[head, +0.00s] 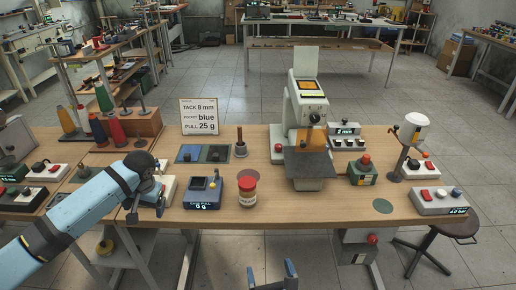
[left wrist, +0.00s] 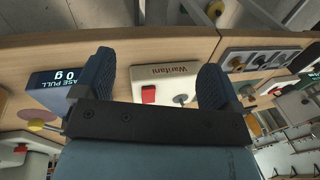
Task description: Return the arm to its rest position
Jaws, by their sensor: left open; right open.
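My left arm reaches in from the left in the head view, over the front of the wooden workbench (head: 330,208). My left gripper (head: 146,208) is at its front edge, beside a white box. In the left wrist view my left gripper (left wrist: 154,82) has its two dark fingers spread wide, with nothing held. The white box with a red switch (left wrist: 165,85) shows between and beyond the fingers; contact is not visible. My right gripper (head: 272,275) shows at the bottom of the head view, below the bench's front edge, fingers apart and empty.
Right of my left gripper stand a blue scale (head: 203,195) and a red-lidded jar (head: 248,191). A white press (head: 306,110), a sign (head: 199,116) and thread cones (head: 103,97) stand farther back. A stool (head: 455,225) is at right. Open floor shows before the bench.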

